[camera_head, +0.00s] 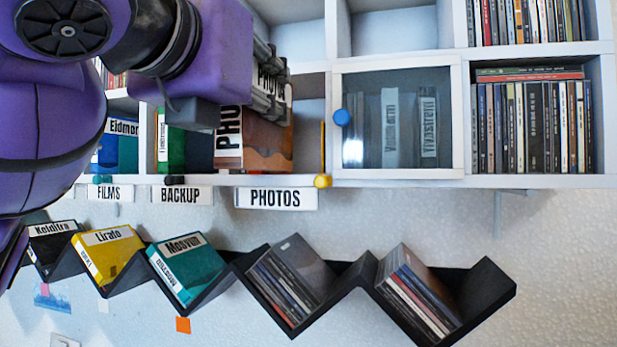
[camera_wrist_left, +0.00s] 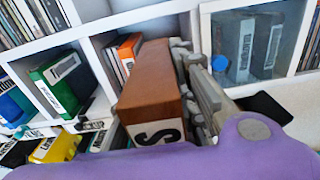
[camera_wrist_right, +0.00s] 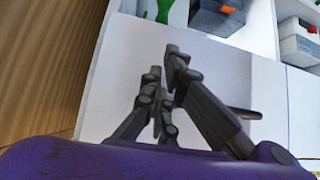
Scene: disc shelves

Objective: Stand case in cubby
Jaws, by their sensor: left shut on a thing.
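The brown case (camera_head: 255,140) has a white label reading PHO… and stands upright in the cubby (camera_head: 310,110) above the PHOTOS sign (camera_head: 275,198). My left gripper (camera_head: 270,85) is shut on the case at its upper part. In the left wrist view the case (camera_wrist_left: 150,78) shows its brown side and a label end with an S; the gripper fingers (camera_wrist_left: 190,85) lie along its right side. Whether its base touches the shelf is hidden. My right gripper (camera_wrist_right: 165,68) shows only in the right wrist view, away from the case, with nothing visible in its fingers.
A glass-doored cubby (camera_head: 397,120) with a blue knob is to the right. An orange case (camera_wrist_left: 130,48) and thin cases stand left of the brown case in the left wrist view. A zigzag black rack (camera_head: 365,268) with several cases hangs below.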

